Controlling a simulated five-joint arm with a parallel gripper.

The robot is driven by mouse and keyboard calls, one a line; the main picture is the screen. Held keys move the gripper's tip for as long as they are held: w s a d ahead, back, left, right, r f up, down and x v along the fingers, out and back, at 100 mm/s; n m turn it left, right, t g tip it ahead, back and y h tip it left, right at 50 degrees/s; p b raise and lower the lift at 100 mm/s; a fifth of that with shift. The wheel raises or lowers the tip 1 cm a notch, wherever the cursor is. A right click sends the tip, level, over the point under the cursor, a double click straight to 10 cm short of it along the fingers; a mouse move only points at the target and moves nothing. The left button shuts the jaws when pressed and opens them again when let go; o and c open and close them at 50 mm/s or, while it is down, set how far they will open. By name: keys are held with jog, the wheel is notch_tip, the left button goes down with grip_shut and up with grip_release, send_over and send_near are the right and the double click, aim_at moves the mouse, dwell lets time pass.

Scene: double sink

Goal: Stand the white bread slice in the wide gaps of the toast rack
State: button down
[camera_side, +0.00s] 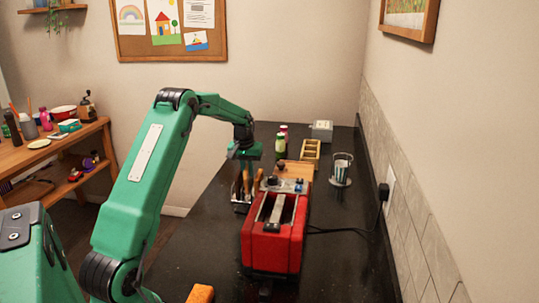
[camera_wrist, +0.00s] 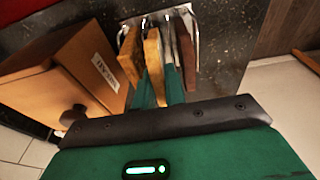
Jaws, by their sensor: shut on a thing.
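The toast rack (camera_side: 240,206) is a silver wire rack on the dark counter, left of the red toaster. Its wires also show at the top of the wrist view (camera_wrist: 190,22). My gripper (camera_wrist: 160,88) points down over the rack, its green fingers shut on a pale slice with a tan crust, which I take as the white bread slice (camera_wrist: 154,60). The slice is upright, its far end among the rack wires; whether it touches the base is hidden. A tan slice (camera_wrist: 130,55) stands to its left and a dark brown slice (camera_wrist: 187,62) to its right.
The red toaster (camera_side: 270,245) stands close beside the rack. A wooden bread box (camera_wrist: 80,70) is near my gripper. Bottles (camera_side: 281,147), a wooden tray (camera_side: 310,153) and a striped cup (camera_side: 341,168) stand farther back. An orange item (camera_side: 200,293) lies in front.

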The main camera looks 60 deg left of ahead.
jog(key=shift+f, duration=0.55)
dwell(0.4)
jog(key=c, duration=1.1)
grip_release()
jog(key=shift+o, duration=0.2)
jog(key=shift+r, duration=4.4)
jog(key=shift+r, duration=0.1)
